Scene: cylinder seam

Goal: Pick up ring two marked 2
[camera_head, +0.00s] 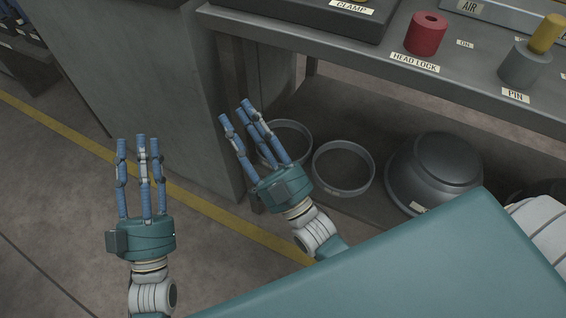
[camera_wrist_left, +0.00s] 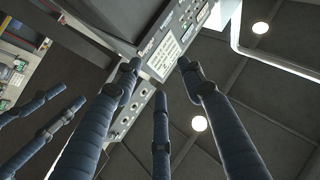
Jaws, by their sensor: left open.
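Two grey metal rings lie on the lower shelf in the head view. One ring (camera_head: 343,187) lies in the open, with a small mark on its front rim too small to read. The other ring (camera_head: 303,128) is partly hidden behind my right gripper's fingers, and I see no number on it. My right gripper (camera_head: 238,113) is open, its fingers overlapping that ring in the picture; I cannot tell if they touch. My left gripper (camera_head: 139,143) is open and empty over the floor, left of the rings. Its blue fingers also show in the left wrist view (camera_wrist_left: 157,70), pointing upward.
A dark domed housing (camera_head: 440,170) stands right of the rings on the shelf. The bench top (camera_head: 465,75) above carries a red head-lock cylinder (camera_head: 426,34) and a yellow-topped pin (camera_head: 545,35). A grey cabinet (camera_head: 150,90) stands left. Floor beside my left gripper is clear.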

